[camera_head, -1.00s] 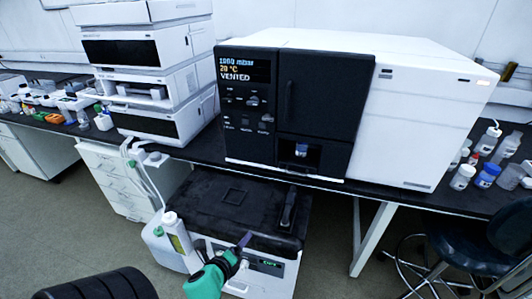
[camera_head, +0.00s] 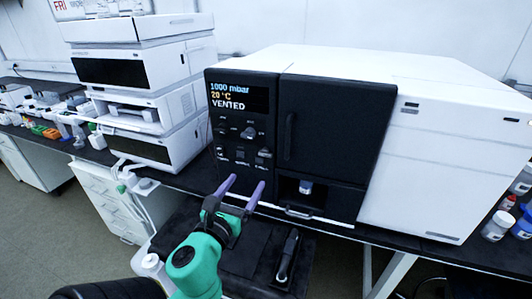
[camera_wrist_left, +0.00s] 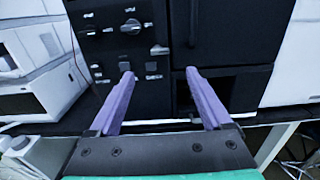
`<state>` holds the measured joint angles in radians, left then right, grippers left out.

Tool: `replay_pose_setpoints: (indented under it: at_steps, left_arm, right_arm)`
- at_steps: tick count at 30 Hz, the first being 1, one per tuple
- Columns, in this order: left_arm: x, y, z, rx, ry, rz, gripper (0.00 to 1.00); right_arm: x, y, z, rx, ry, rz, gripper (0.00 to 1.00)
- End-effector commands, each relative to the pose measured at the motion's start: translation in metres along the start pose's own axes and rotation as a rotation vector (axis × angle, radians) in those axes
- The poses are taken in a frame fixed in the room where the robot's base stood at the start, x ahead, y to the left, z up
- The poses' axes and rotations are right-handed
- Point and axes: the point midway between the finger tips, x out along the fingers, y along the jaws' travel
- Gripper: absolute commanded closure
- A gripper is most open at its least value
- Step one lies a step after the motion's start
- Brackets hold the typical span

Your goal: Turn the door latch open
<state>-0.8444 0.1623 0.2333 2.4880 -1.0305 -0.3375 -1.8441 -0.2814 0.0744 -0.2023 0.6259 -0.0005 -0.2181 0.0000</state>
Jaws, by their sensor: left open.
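The instrument's black door (camera_head: 335,130) is closed and carries a dark vertical handle (camera_head: 289,136) near its left edge. Left of it, a black control panel (camera_head: 228,165) has several small knobs, one of them a light-and-dark rotary knob (camera_head: 249,133). Which of these is the latch I cannot tell for sure. My left gripper (camera_head: 246,181) is open and empty, with purple fingers in front of the panel's lower part. In the left wrist view, the fingers (camera_wrist_left: 159,74) point at the panel, below the knob (camera_wrist_left: 131,26), and the handle (camera_wrist_left: 193,22) is above the right finger.
A small display (camera_head: 232,97) reads "VENTED". Below the door is a recess with a small vial (camera_head: 306,187). A stack of white modules (camera_head: 150,95) stands on the left. A dark box (camera_head: 245,262) is under the bench edge. Bottles (camera_head: 497,226) stand at the right.

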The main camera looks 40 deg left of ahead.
Motion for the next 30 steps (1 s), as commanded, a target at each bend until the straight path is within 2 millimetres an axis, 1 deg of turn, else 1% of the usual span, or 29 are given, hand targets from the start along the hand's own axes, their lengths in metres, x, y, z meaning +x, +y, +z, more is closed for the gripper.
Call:
replay_pose_setpoints:
  at_steps: [1,2,3,6,9,12,15,19,26,27,28,29,30]
  left_arm:
    - [0.008,-0.002,0.001,0.004,-0.006,-0.006,0.18]
    - [0.014,-0.002,0.001,0.004,-0.006,-0.006,0.18]
    - [0.024,-0.001,0.003,0.005,-0.002,-0.005,0.18]
    - [0.05,-0.001,0.006,0.004,-0.002,-0.001,0.18]
    - [0.076,0.0,0.005,0.003,-0.001,0.0,0.18]
    - [0.1,0.0,0.004,0.001,0.0,0.001,0.18]
    - [0.119,0.0,0.001,0.0,0.002,0.0,0.18]
    - [0.132,0.0,0.0,0.002,0.003,0.0,0.18]
    - [0.133,0.0,-0.001,0.002,0.004,-0.001,0.18]
    - [0.133,0.0,-0.001,0.002,0.004,-0.001,0.25]
    - [0.133,0.0,-0.001,0.001,0.004,-0.001,0.37]
    - [0.133,0.0,-0.001,0.001,0.004,-0.001,0.48]
    - [0.133,0.0,-0.001,0.001,0.004,-0.001,0.63]
  right_arm:
    - [0.002,-0.001,0.011,0.0,-0.017,-0.001,0.5]
    - [0.003,-0.001,0.018,0.0,-0.027,-0.002,0.5]
    - [-0.002,-0.002,0.025,0.0,-0.039,-0.002,0.5]
    - [-0.014,-0.001,0.034,-0.001,-0.057,-0.002,0.5]
    - [-0.02,0.001,0.03,-0.001,-0.052,0.0,0.5]
    - [-0.023,0.002,0.018,-0.001,-0.033,0.003,0.5]
    - [-0.025,0.004,0.008,0.0,-0.017,0.005,0.5]
    - [-0.026,0.004,0.008,0.0,-0.016,0.005,0.5]
    - [-0.026,0.003,0.012,0.001,-0.023,0.004,0.5]
    - [-0.026,0.003,0.013,0.001,-0.024,0.004,0.5]
    - [-0.026,0.003,0.013,0.001,-0.025,0.004,0.5]
    - [-0.026,0.003,0.014,0.001,-0.025,0.004,0.5]
    - [-0.026,0.003,0.014,0.001,-0.026,0.004,0.5]
